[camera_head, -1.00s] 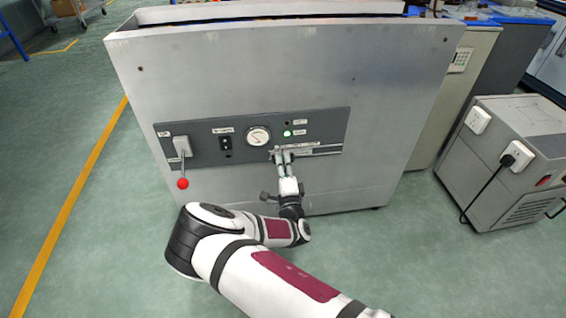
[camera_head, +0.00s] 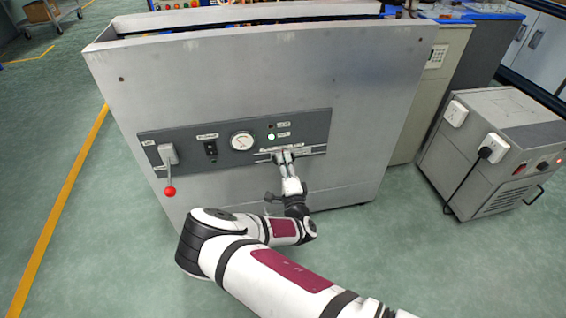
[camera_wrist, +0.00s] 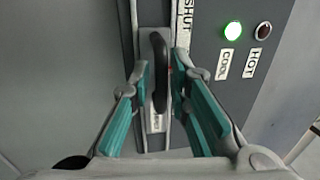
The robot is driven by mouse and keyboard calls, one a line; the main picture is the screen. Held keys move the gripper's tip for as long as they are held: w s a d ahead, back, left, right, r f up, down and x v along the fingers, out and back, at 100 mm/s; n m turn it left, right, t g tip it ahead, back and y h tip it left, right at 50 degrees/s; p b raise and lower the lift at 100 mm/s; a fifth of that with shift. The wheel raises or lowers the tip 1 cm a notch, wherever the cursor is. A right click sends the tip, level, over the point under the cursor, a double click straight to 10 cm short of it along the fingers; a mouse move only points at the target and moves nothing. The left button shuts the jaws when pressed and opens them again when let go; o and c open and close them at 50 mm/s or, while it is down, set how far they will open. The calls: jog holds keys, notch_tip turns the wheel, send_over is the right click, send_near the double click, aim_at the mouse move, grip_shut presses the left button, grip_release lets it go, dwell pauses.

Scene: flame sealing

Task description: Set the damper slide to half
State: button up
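The damper slide (camera_head: 316,152) is a narrow horizontal track low on the right of the dark control panel. In the wrist view its black handle (camera_wrist: 160,72) stands upright in the track, beside the white "SHUT" label (camera_wrist: 186,22). My gripper (camera_head: 284,157) reaches the track from below. In the head view the gripper hides the handle. Bare track shows on both sides of my gripper.
The panel (camera_head: 187,152) on the grey metal housing (camera_head: 240,80) also carries a red-knobbed lever (camera_head: 170,190), a switch (camera_head: 211,148), a round gauge (camera_head: 242,141) and a lit green lamp (camera_head: 271,136). A grey cabinet (camera_head: 480,165) with a cable stands to the right. Open floor lies at left.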

jog(key=v, duration=1.2)
jog(key=shift+r, duration=0.1)
